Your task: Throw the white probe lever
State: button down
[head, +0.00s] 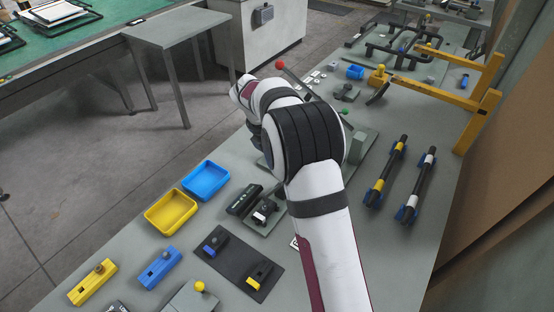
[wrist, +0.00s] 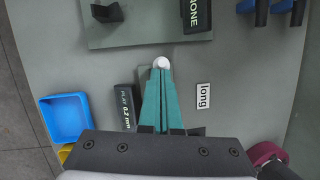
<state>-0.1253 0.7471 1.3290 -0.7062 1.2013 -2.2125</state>
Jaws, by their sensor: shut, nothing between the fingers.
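The white ball knob of the probe lever (wrist: 161,62) shows in the wrist view, right at the tips of my gripper (wrist: 161,82). The teal fingers are together and hold nothing. The knob lies just beyond the fingertips; I cannot tell whether they touch it. The lever's shaft and part of its base are hidden by the fingers. In the head view my arm covers the white lever and my gripper.
A black block marked "PLAY 0.2 mm" (wrist: 125,112) stands left of the fingers, a "long" label (wrist: 203,96) right. A blue tray (head: 205,181) and yellow tray (head: 171,213) lie left. A red-knobbed lever (head: 280,65) stands beyond my arm; two dark rods (head: 418,186) lie right.

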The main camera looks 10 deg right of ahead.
jog(key=shift+w+d+f, duration=0.2)
jog(key=shift+w+d, duration=0.55)
jog(key=w+d+f, duration=0.3)
jog(key=shift+w+d+f, duration=0.2)
jog(key=shift+w+d, duration=0.15)
dwell(1.3)
